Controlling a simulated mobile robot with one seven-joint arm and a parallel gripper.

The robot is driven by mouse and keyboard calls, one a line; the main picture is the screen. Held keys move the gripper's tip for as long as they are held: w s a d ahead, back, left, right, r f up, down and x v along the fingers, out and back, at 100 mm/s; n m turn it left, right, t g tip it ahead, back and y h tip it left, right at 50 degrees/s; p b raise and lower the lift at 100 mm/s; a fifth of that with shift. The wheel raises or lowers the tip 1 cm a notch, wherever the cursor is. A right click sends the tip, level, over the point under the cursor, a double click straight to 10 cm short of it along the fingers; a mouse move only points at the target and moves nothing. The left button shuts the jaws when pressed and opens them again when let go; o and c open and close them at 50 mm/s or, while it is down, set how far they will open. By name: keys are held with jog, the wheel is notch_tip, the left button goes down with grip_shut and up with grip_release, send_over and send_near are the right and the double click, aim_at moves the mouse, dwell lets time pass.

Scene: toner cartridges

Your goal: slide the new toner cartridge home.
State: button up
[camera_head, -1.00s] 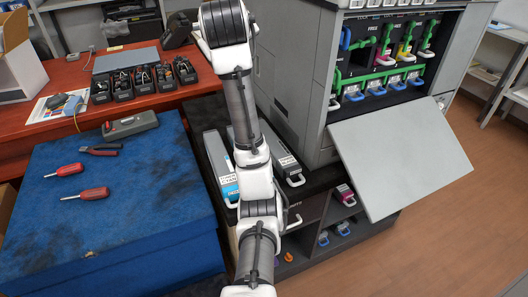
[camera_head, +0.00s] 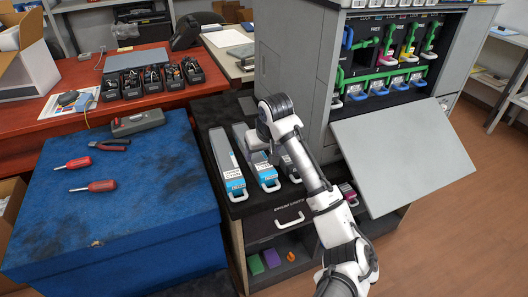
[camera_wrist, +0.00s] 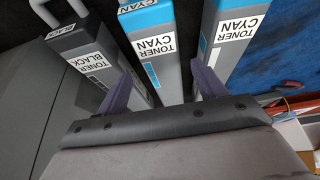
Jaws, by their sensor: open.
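Two toner cartridges labelled cyan and one labelled black lie side by side on the dark cabinet top. The left cyan one (camera_head: 226,165) and middle cyan one (camera_head: 266,176) show blue ends; the black one (camera_head: 290,168) is partly behind my arm. In the wrist view, my open gripper (camera_wrist: 161,90) has a finger on each side of the middle cyan cartridge (camera_wrist: 152,45). The black cartridge (camera_wrist: 90,62) is left and the other cyan one (camera_wrist: 232,35) right. Contact cannot be told. The printer (camera_head: 310,80) has a dark opening (camera_head: 366,56) among coloured levers.
The printer's grey front panel (camera_head: 405,155) hangs open to the right of my arm. The blue-topped bench (camera_head: 135,200) at left holds red screwdrivers (camera_head: 90,186), pliers (camera_head: 110,145) and a grey device (camera_head: 135,123). A drawer (camera_head: 285,219) is below the cartridges.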

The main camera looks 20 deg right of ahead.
aim_at(260, 159)
jog(key=shift+b+x, duration=1)
jog(key=shift+x, duration=2.3)
jog(key=c, duration=1.5)
jog(key=shift+o, duration=0.2)
jog(key=shift+r, duration=0.2)
notch_tip(260, 159, up, 7)
jog(key=p, duration=0.6)
jog(key=shift+p, duration=0.3)
jog(key=shift+f, duration=0.1)
jog(key=shift+f, duration=0.1)
